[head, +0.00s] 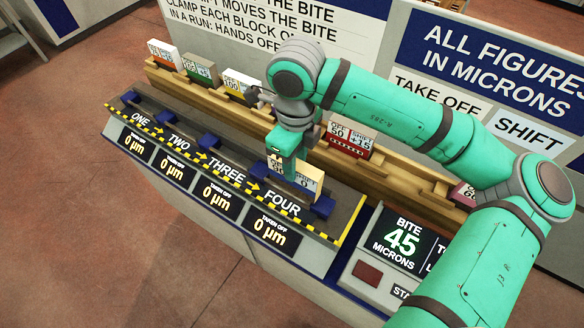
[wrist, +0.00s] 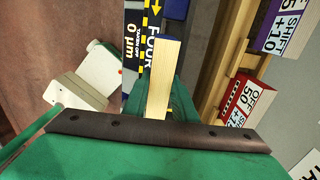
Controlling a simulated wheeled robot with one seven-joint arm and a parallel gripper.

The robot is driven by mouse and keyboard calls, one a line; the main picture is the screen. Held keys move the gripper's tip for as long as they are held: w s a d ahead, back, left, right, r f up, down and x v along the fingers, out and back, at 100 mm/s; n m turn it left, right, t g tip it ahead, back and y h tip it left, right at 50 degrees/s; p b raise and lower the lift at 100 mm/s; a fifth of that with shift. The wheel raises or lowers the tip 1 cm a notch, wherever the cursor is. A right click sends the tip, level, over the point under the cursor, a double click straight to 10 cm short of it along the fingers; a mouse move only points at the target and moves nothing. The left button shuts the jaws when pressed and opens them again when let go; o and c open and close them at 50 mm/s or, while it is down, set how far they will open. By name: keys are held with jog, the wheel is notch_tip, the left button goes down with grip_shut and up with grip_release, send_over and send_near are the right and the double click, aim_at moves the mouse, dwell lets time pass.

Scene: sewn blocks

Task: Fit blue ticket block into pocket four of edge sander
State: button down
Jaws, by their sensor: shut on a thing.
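My gripper (head: 288,160) is shut on a pale wooden block (head: 309,177), held upright with its printed ticket face partly visible in the head view. The block also shows between the green fingers in the wrist view (wrist: 163,75). The edge sander (head: 343,210) has a dark bed with blue pocket pieces and labels ONE to FOUR. The block is at pocket four, beside the FOUR label and close to a blue piece (head: 323,206). I cannot tell whether its bottom touches the bed.
A wooden rack (head: 400,181) behind the sander holds orange (head: 162,53), green (head: 200,68), yellow (head: 238,86), red (head: 348,140) and magenta (head: 463,194) ticket blocks. A console (head: 398,243) at right reads BITE 45 MICRONS. The pocket displays read 0 µm. Pockets one to three look empty.

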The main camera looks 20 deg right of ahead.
jog(key=w+f, duration=0.3)
jog(key=f, duration=0.3)
jog(key=shift+d+f, duration=0.2)
jog(key=shift+f, duration=0.15)
jog(key=shift+f, duration=0.15)
jog(key=c, duration=1.5)
grip_release()
jog(key=shift+o, duration=0.2)
notch_tip(320, 180, up, 12)
jog(key=shift+w, duration=0.1)
